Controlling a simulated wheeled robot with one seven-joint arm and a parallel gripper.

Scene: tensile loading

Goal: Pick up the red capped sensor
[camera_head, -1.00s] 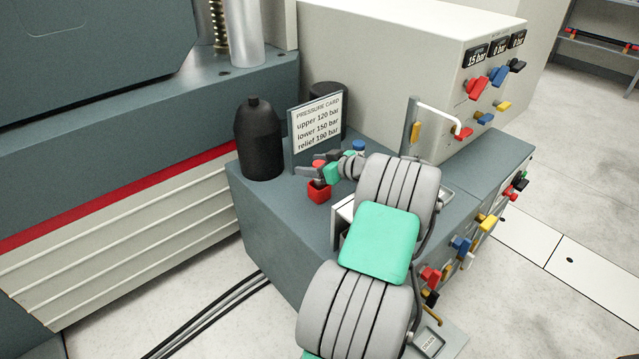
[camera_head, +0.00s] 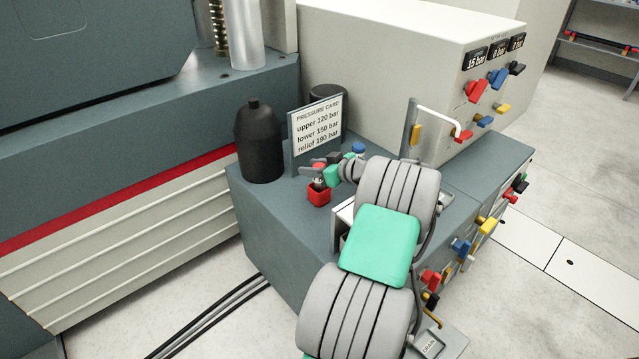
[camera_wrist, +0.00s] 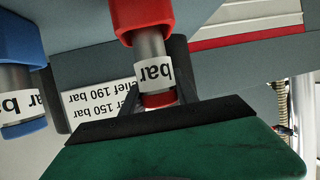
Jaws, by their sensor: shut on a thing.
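The red capped sensor (camera_wrist: 152,72) has a grey body, a white label reading "bar" and a red cap. My gripper (camera_wrist: 157,100) is shut on it near the cap, with one dark finger on each side. In the head view, my gripper (camera_head: 319,171) holds the sensor upright over the red holder (camera_head: 319,193) on the grey bench top. Part of the sensor's body shows between gripper and holder. I cannot tell whether its lower end is still inside the holder, which also shows in the wrist view (camera_wrist: 143,14).
A blue capped sensor (camera_wrist: 17,95) stands close beside it, and its blue cap shows in the head view (camera_head: 358,147). A pressure card (camera_head: 317,122) stands behind my gripper, with a black bottle (camera_head: 259,142) to the left. The bench front-left is clear.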

